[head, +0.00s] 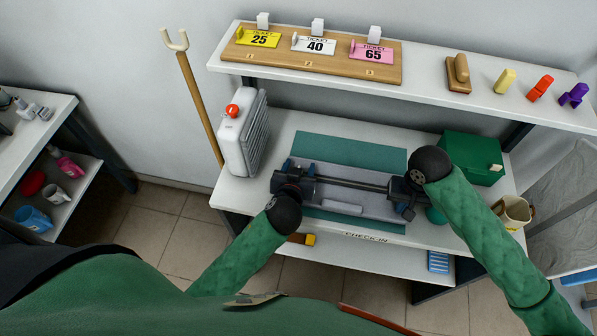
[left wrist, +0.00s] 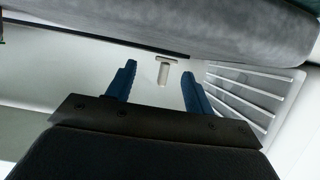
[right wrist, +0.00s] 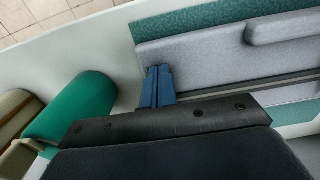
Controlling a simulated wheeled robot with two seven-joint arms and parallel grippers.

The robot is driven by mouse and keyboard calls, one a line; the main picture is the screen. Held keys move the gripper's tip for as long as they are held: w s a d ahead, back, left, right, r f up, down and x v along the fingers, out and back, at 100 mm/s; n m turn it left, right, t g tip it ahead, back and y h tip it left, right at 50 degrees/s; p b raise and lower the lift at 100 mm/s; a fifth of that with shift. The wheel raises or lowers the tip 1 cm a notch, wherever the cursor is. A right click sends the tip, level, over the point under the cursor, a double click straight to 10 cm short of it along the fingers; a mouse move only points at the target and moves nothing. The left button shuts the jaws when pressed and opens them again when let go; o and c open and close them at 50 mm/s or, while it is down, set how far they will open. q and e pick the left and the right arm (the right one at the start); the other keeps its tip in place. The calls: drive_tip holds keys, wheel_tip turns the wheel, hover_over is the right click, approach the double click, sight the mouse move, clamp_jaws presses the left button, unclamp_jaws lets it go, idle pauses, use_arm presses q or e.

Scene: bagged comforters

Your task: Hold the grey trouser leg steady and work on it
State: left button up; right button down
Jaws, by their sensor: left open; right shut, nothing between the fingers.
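The grey trouser leg (head: 350,194) appears as a flat grey piece lying across a teal mat (head: 350,149) on the desk. A thin dark strip runs along it, and a small lighter grey pad (head: 342,207) lies near its front edge. My left gripper (head: 299,167) is open at its left end; its blue fingers (left wrist: 157,75) have nothing between them in the left wrist view. My right gripper (head: 408,212) is shut and empty at the right end. In the right wrist view its fingers (right wrist: 159,70) are beside the grey piece (right wrist: 205,55); contact is unclear.
A white ribbed unit with a red knob (head: 243,133) stands at the desk's left. A green box (head: 471,158), a green cylinder (right wrist: 72,108) and a mug (head: 513,212) are on the right. A shelf above holds ticket cards (head: 314,44) and small coloured items.

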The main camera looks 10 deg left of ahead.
use_arm(q)
drive_tip(key=shift+s, duration=0.1)
use_arm(e)
drive_tip(key=shift+s+f, duration=0.1)
drive_tip(key=shift+f, duration=0.15)
use_arm(q)
drive_tip(key=shift+v, duration=2.9)
wheel_tip(320, 180, up, 2)
drive_tip(key=shift+p, duration=1.05)
use_arm(e)
drive_tip(key=shift+r, duration=0.9)
use_arm(q)
drive_tip(key=shift+r+p, duration=0.7)
use_arm(e)
drive_tip(key=shift+r, duration=0.65)
drive_tip(key=shift+w+r+p, duration=0.2)
drive_tip(key=shift+r+p, duration=0.3)
drive_tip(key=shift+r, duration=0.55)
use_arm(q)
drive_tip(key=shift+r, duration=0.4)
use_arm(e)
drive_tip(key=shift+r, duration=1.1)
